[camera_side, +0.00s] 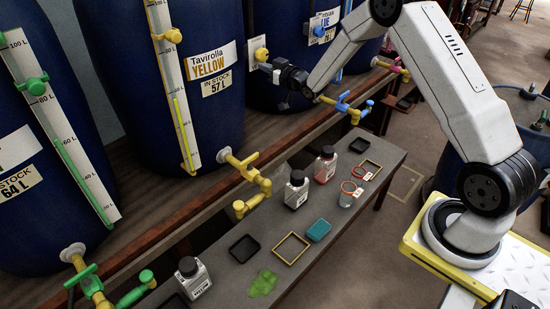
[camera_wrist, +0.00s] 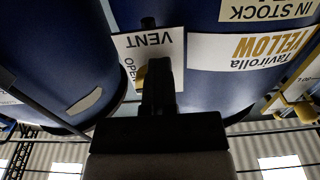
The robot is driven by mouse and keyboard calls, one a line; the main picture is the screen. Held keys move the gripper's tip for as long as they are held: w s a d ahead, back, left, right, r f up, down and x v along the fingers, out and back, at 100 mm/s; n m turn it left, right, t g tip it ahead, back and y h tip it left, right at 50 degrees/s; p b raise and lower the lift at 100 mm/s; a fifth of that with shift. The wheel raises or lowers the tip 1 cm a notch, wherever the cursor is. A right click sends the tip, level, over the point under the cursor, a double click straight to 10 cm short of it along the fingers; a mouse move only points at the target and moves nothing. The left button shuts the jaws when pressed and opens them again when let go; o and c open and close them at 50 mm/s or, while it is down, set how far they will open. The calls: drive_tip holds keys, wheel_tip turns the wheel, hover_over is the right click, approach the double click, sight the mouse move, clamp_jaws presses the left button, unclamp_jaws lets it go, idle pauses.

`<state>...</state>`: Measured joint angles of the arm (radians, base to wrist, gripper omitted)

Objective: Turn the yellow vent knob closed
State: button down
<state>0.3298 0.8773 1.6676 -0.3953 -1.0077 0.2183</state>
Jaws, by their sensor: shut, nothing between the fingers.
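In the wrist view a sliver of the knob (camera_wrist: 141,77) shows beside my fingers, which hide the rest. The plate (camera_wrist: 137,42) there reads VENT and part of OPEN, upside down. My gripper (camera_side: 266,67) is shut and empty, with its tips right at the knob, just below it in the side view. It also shows in the wrist view (camera_wrist: 158,68). I cannot tell whether the tips touch the knob.
The Tavirolla Yellow vat (camera_side: 215,120) stands to the left, with a yellow tap (camera_side: 245,170). A blue tap (camera_side: 347,104) juts out below my forearm. The grey bench (camera_side: 225,285) in front holds bottles, trays and a green spill (camera_side: 262,284).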

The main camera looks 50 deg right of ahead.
drive_tip(key=shift+d+r, duration=0.2)
drive_tip(key=shift+d, duration=0.6)
drive_tip(key=shift+w+d+r, duration=0.1)
drive_tip(key=shift+d+r, duration=0.15)
drive_tip(key=shift+d, duration=0.15)
idle(0.5)
drive_tip(key=shift+f, duration=0.2)
drive_tip(key=shift+d+f, duration=0.15)
drive_tip(key=shift+f, duration=0.15)
drive_tip(key=shift+f, duration=0.1)
drive_tip(key=s, duration=0.6)
idle(0.4)
drive_tip(key=shift+s+f, duration=0.1)
drive_tip(key=shift+s, duration=0.05)
